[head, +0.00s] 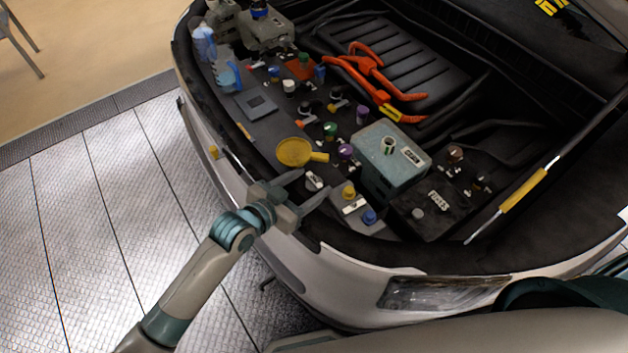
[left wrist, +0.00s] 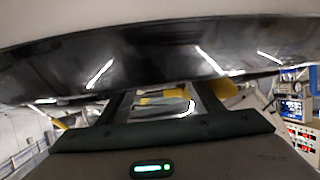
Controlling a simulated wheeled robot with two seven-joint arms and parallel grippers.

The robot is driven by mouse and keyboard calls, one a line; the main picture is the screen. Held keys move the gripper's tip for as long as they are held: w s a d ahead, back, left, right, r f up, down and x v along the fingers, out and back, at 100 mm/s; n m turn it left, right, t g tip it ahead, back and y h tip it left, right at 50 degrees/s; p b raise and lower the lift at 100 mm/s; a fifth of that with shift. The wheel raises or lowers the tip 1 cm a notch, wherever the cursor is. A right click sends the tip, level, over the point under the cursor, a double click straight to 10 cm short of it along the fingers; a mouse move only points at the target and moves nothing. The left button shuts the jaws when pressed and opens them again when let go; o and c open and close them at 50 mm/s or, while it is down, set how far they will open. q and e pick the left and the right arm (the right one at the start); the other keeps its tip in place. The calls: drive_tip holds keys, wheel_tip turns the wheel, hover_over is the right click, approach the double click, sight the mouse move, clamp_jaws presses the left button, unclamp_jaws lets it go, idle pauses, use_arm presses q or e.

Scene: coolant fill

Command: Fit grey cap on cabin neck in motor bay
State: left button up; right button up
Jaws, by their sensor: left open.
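My left gripper (head: 315,181) is open at the front edge of the motor bay, and its fingers point into the bay. A small pale cap-like piece (head: 314,180) shows between the fingertips; I cannot tell whether they touch it. The left wrist view shows the two open fingers (left wrist: 163,98) with no object clearly held. A teal-grey tank (head: 405,178) has an open pale neck (head: 388,146) on top; its label is too small to read, so I cannot confirm it is the cabin neck. My right gripper is not in view.
A yellow funnel-like piece (head: 295,151) lies just beyond my left gripper. Yellow and blue caps (head: 369,216) stand to its right. Several other coloured caps and bottles crowd the bay's left side. Orange cables (head: 370,72) run behind. A yellow-sleeved prop rod (head: 523,190) slants at the right.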

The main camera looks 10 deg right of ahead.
sight(307, 188)
use_arm(q)
drive_tip(key=shift+s+a+f, duration=0.1)
drive_tip(key=shift+f, duration=0.25)
drive_tip(key=shift+f, duration=0.1)
drive_tip(key=c, duration=1)
drive_tip(key=shift+o, duration=0.2)
drive_tip(key=shift+r+b, duration=0.5)
drive_tip(key=s+a+b, duration=0.1)
drive_tip(key=s+a, duration=0.1)
drive_tip(key=a, duration=0.1)
drive_tip(key=shift+b, duration=0.4)
wheel_tip(307, 188, up, 15)
drive_tip(key=b, duration=0.1)
drive_tip(key=shift+f, duration=0.2)
drive_tip(key=shift+s, duration=0.1)
